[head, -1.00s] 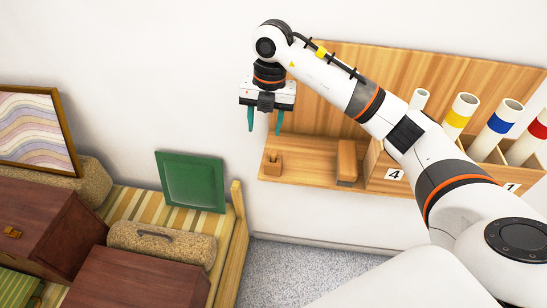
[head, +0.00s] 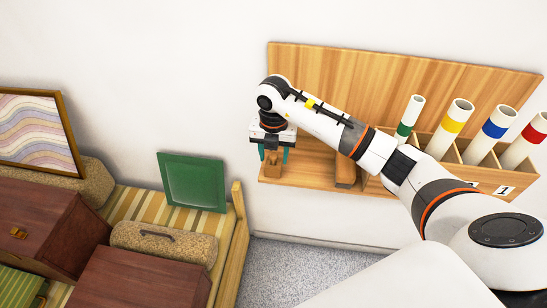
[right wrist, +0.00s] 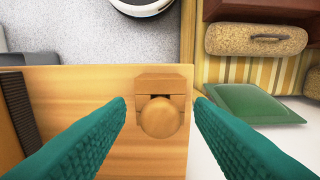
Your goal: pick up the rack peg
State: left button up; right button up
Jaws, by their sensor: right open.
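The rack peg (right wrist: 162,119) is a light wooden piece with a round knob, standing at a small wooden block (right wrist: 163,80) on the shelf. In the head view the peg (head: 272,161) is at the left end of the shelf, partly hidden by my gripper. My right gripper (right wrist: 160,102) is open, with one teal finger on each side of the peg and a visible gap on both sides. In the head view my right gripper (head: 273,154) points down over the shelf's left end. My left gripper is not in view.
The wooden shelf rack (head: 420,85) has a tall back panel. Tubes with green, yellow (head: 459,113), blue and red bands stand in its compartments to the right.

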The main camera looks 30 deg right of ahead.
jog(key=shift+f, duration=0.4)
jog(key=shift+c, duration=0.6)
jog(key=c, duration=0.9)
jog(key=shift+r, duration=0.1)
